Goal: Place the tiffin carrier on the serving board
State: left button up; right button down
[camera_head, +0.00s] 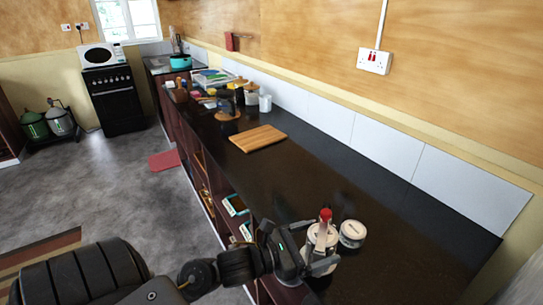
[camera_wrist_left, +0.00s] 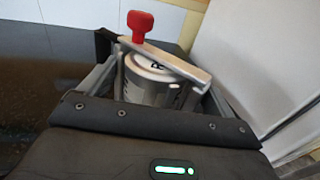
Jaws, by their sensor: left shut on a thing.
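The tiffin carrier (camera_head: 322,236) is a pale metal canister with a red handle on top, at the near end of the dark counter in the head view. My left gripper (camera_head: 319,260) is shut around its body. In the left wrist view the carrier (camera_wrist_left: 148,84) stands between the fingers, with its red grip above them; its lower part is hidden. I cannot tell whether it touches the counter. The serving board (camera_head: 258,138), a rectangular wooden slab, lies flat and bare farther along the counter, apart from the gripper. My right gripper is not in view.
A white round container (camera_head: 352,233) stands just right of the carrier. The dark counter (camera_head: 300,180) is clear between the carrier and the board. Beyond the board stand pots (camera_head: 251,93) and other kitchen items. A tiled wall (camera_head: 380,145) runs along the counter's back.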

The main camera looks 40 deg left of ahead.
aim_at(259, 136)
jog(key=k, duration=0.4)
jog(key=u, duration=2.15)
jog(key=i, duration=2.1)
jog(key=z, duration=2.7)
